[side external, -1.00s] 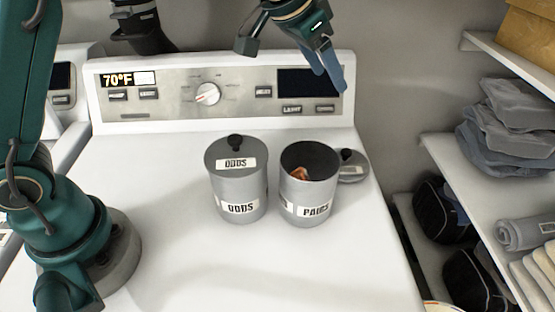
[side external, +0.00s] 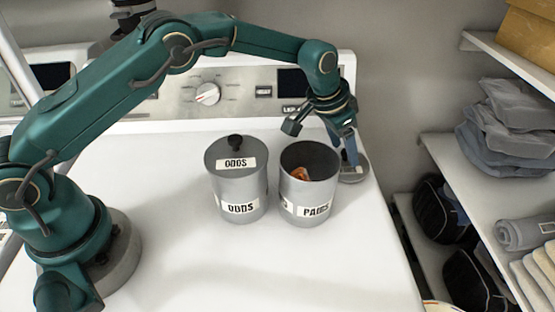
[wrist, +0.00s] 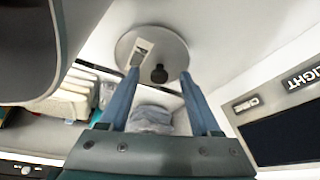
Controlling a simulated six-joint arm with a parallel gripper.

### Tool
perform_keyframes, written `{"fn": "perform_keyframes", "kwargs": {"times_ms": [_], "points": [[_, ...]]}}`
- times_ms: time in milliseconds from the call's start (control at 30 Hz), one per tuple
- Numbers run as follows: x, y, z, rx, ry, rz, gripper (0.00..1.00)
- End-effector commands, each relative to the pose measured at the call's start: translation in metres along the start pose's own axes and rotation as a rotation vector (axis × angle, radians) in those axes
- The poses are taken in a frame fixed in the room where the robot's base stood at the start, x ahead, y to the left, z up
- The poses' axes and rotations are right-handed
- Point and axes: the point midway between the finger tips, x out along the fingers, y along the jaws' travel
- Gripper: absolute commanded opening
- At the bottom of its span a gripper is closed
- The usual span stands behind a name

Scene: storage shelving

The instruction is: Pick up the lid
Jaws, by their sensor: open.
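The loose lid (side external: 358,172) is a grey disc lying on the white machine top, just right of the open PAIRS canister (side external: 309,190). My gripper (side external: 350,158) is down over the lid and hides much of it in the side view. In the wrist view the lid (wrist: 130,41) shows as a round grey disc with a label and a dark knob (wrist: 159,74). The two blue fingers (wrist: 162,82) are open, one on each side of the knob, with gaps to it. I cannot tell how far above the lid the fingertips are.
A closed ODDS canister (side external: 237,185) with its own lid stands left of the PAIRS canister. The machine's control panel (side external: 235,95) rises behind. Shelves with folded clothes (side external: 510,115) are at the right, past the machine's edge. The front of the top is clear.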

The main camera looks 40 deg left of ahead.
Motion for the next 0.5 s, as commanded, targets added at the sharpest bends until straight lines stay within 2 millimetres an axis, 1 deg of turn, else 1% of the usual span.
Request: {"fn": "perform_keyframes", "kwargs": {"times_ms": [267,300,367,400,467,500], "points": [[0.0024,0.0001,0.0,0.0,0.0,0.0,0.64],[0.0024,0.0,0.0,0.0,0.0,0.0,0.6],[0.0023,0.0,0.0001,0.0,0.0,0.0,0.37],[0.0023,0.0,0.0001,0.0,0.0,0.0,0.22],[0.0023,0.0,0.0001,0.0,0.0,0.0,0.0],[0.0023,0.0,0.0001,0.0,0.0,0.0,0.0]]}}
